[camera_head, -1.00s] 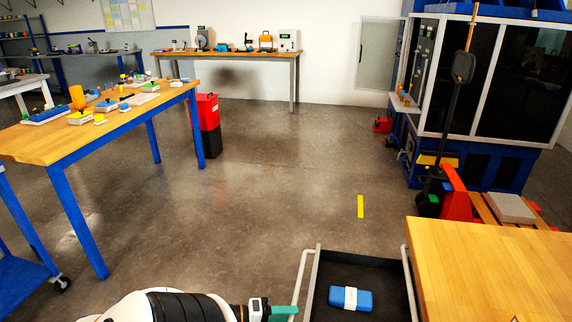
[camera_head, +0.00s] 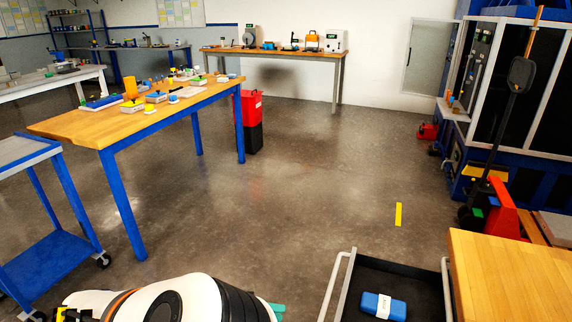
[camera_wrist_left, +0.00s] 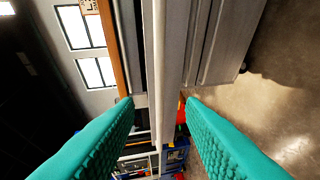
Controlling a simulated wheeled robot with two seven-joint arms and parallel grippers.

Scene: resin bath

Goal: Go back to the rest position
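My left arm comes in at the bottom of the head view, with a bit of green fingertip showing beside it. In the left wrist view my left gripper (camera_wrist_left: 158,105) has its two green ribbed fingers spread wide apart. Nothing is held between the fingers; room structures and floor show through the gap. My right gripper is in neither view.
A wooden table (camera_head: 510,275) is at right. A blue-legged workbench (camera_head: 85,128) and a blue cart (camera_head: 45,262) stand left. The middle floor is clear.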

